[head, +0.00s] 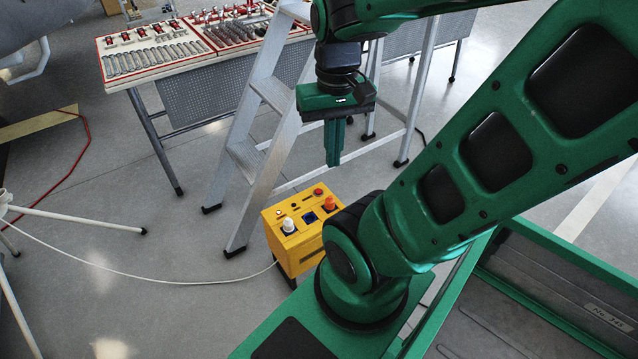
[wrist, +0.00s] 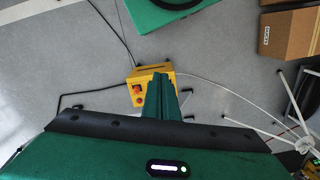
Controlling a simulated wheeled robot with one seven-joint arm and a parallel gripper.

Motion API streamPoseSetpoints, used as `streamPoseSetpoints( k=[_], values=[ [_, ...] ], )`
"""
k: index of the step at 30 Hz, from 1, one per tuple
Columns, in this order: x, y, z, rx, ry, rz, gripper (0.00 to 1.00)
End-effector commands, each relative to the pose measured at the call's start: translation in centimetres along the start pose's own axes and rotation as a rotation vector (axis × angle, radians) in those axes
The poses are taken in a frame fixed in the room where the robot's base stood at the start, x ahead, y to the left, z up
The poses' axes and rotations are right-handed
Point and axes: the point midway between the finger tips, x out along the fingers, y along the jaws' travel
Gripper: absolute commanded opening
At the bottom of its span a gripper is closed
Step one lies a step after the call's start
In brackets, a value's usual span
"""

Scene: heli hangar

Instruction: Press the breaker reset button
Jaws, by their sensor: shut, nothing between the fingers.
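A yellow power box (head: 283,248) stands on the floor beside the ladder. Its top carries a small red button (head: 318,191), an orange plug or knob (head: 330,203), a white plug (head: 288,226) and a blue socket (head: 309,217). No label is readable, so I cannot tell which is the breaker reset. My gripper (head: 333,163) points down, shut and empty, above and apart from the box. In the wrist view the yellow box (wrist: 143,76) lies beyond the fingers (wrist: 161,80), which hide part of its top; red and orange parts show at their left.
A silver stepladder (head: 247,155) stands just behind the box, near my gripper. A tool table (head: 160,62) is behind it. A white cable (head: 150,277) runs left to a white tripod stand (head: 75,219). In the wrist view, a cardboard box (wrist: 290,34) lies at upper right.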

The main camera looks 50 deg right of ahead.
Motion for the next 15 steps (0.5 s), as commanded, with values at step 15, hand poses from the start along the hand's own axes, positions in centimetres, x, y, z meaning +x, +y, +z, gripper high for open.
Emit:
streamPoseSetpoints(
  k=[15],
  values=[
    [-0.4, 0.63, 0.77, 0.007, 0.013, -0.005, 0.0]
  ],
)
